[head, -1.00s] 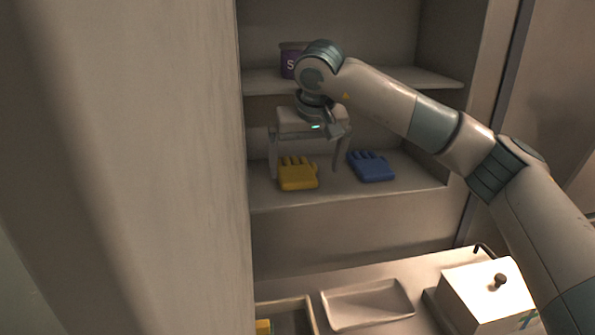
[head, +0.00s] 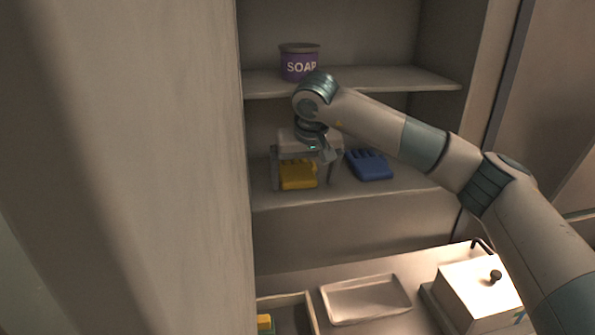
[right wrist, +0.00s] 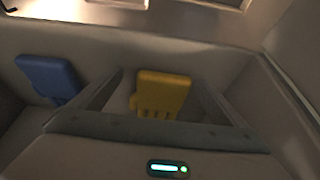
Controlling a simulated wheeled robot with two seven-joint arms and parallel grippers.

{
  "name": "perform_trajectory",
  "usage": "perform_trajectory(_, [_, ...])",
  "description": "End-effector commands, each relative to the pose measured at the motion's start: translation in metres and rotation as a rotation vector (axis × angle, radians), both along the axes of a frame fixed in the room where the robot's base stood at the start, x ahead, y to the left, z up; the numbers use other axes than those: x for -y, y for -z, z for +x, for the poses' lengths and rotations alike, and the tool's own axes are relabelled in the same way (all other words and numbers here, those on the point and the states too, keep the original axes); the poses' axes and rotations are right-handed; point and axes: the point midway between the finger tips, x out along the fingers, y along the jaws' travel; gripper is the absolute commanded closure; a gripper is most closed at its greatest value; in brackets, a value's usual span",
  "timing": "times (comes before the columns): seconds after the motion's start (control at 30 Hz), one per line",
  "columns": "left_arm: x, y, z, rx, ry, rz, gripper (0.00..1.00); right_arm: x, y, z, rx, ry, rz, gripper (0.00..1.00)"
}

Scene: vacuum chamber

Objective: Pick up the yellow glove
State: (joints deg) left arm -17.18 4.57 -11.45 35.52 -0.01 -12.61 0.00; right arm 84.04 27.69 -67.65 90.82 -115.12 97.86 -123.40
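The yellow glove (head: 298,177) lies on the lower shelf in the head view, fingers toward the back. My right gripper (head: 304,184) is open above and around it, with one finger on its left and the other on its right. The right wrist view shows the yellow glove (right wrist: 162,92) between the two spread fingers, with gaps on both sides. A blue glove (head: 370,165) lies on the same shelf to the right, outside the fingers; it also shows in the right wrist view (right wrist: 47,77). My left gripper is not in view.
A purple soap tub (head: 299,63) stands on the upper shelf (head: 390,80), just above my right wrist. Below are a shallow tray (head: 366,300), a box with a knob (head: 480,291) and an open bin (head: 309,316). A wall fills the left side.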

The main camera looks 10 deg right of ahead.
Motion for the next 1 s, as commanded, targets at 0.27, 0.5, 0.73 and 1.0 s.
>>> perform_trajectory(0.27, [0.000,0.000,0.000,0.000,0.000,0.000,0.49,0.000,0.000,0.000,0.001,0.000,0.000,0.41])
perform_trajectory(0.5, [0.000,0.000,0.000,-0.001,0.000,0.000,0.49,0.000,-0.001,0.000,0.001,0.000,0.000,0.41])
perform_trajectory(0.73, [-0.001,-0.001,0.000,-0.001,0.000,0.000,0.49,-0.003,-0.007,-0.003,0.001,0.000,0.000,0.41])
perform_trajectory(1.0, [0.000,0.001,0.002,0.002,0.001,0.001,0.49,-0.008,-0.015,-0.009,0.001,0.002,0.000,0.41])
